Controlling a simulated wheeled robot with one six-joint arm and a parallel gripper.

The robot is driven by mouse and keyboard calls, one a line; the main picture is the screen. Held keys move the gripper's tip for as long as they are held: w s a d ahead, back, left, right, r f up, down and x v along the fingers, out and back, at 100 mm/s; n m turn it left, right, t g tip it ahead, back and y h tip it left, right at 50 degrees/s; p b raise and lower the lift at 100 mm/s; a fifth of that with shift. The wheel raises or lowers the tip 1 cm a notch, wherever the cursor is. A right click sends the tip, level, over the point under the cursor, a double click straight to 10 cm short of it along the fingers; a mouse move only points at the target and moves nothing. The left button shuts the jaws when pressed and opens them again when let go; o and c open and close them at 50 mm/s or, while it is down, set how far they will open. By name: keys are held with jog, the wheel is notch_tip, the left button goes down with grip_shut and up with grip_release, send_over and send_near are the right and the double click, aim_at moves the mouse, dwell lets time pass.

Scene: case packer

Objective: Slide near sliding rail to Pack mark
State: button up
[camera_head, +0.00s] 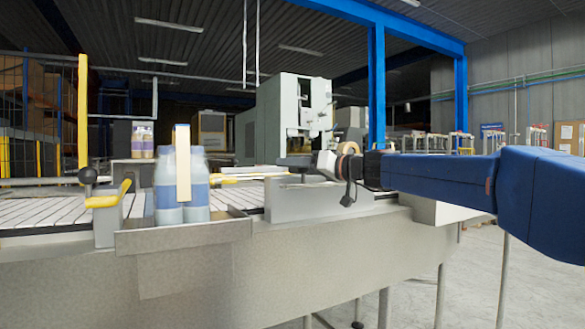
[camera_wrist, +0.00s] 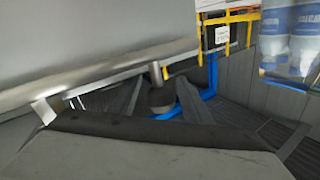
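A long low grey block (camera_head: 315,201) stands on the near edge of the machine; I take it as part of the near sliding rail, but cannot be sure. A dark round knob on a stem shows in the wrist view (camera_wrist: 158,98). My gripper (camera_head: 318,163) is just above this block at its left part. In the wrist view my gripper's dark fingers (camera_wrist: 158,105) stand apart on either side of the knob, with gaps visible. Contact cannot be told. A small white label with unreadable text (camera_wrist: 222,35) shows in the wrist view; I cannot identify the Pack mark.
White bottles with blue labels (camera_head: 182,188) stand at the left behind a grey near ledge (camera_head: 183,236). A yellow handle (camera_head: 110,197) and a black knob (camera_head: 88,175) are further left. A slatted conveyor (camera_head: 40,212) runs behind. A tall grey machine (camera_head: 285,115) stands beyond.

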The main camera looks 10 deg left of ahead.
jog(key=v, duration=1.7)
jog(key=shift+d, duration=0.2)
jog(key=shift+s, duration=0.1)
jog(key=s+d+f+m+g+h, duration=0.1)
jog(key=s+d+f+h, duration=0.4)
jog(key=s+f, duration=0.6)
jog(key=s+d+f+m+g+h, duration=0.1)
jog(key=s+d+f+m+h, duration=0.3)
jog(key=s+d+f, duration=0.5)
jog(key=s+d+f+m+g+h, duration=0.2)
jog(key=s+d+f+h, duration=0.4)
jog(key=s+f, duration=0.9)
notch_tip(320, 180, down, 11)
jog(key=shift+d+r+m+h, duration=0.2)
jog(key=shift+d+m+h, duration=0.2)
jog(key=shift+d+m, duration=0.45)
jog(key=shift+c, duration=0.4)
